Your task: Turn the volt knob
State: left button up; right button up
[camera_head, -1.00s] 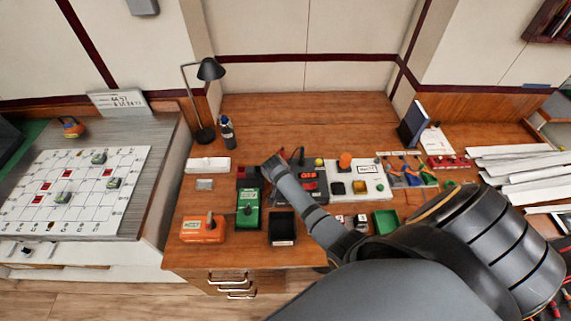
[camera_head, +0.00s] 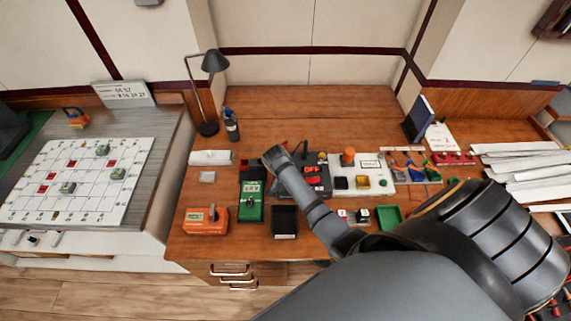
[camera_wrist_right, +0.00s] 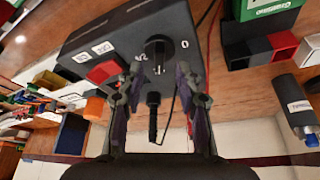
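In the right wrist view a black knob (camera_wrist_right: 158,48) stands on the front of a dark grey box (camera_wrist_right: 140,38) with small white labels, one reading 0. My right gripper (camera_wrist_right: 161,88) is open, its two fingers on either side of the picture below the knob, with a gap between them. I cannot tell whether a finger touches the knob. In the head view the dark box (camera_head: 318,170) is partly behind my right arm, and the knob and right fingertips are hidden. My left gripper is not in view.
A red button (camera_wrist_right: 103,72) and a black upright rod (camera_wrist_right: 153,118) are close to the fingers. A green box (camera_head: 250,208), black tray (camera_head: 284,236) and orange box (camera_head: 204,228) stand left of my arm. A lamp (camera_head: 214,62) and bottle (camera_head: 231,127) are behind.

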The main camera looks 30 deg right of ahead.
jog(key=v, duration=0.9)
jog(key=shift+r, duration=0.25)
jog(key=shift+s+a, duration=0.1)
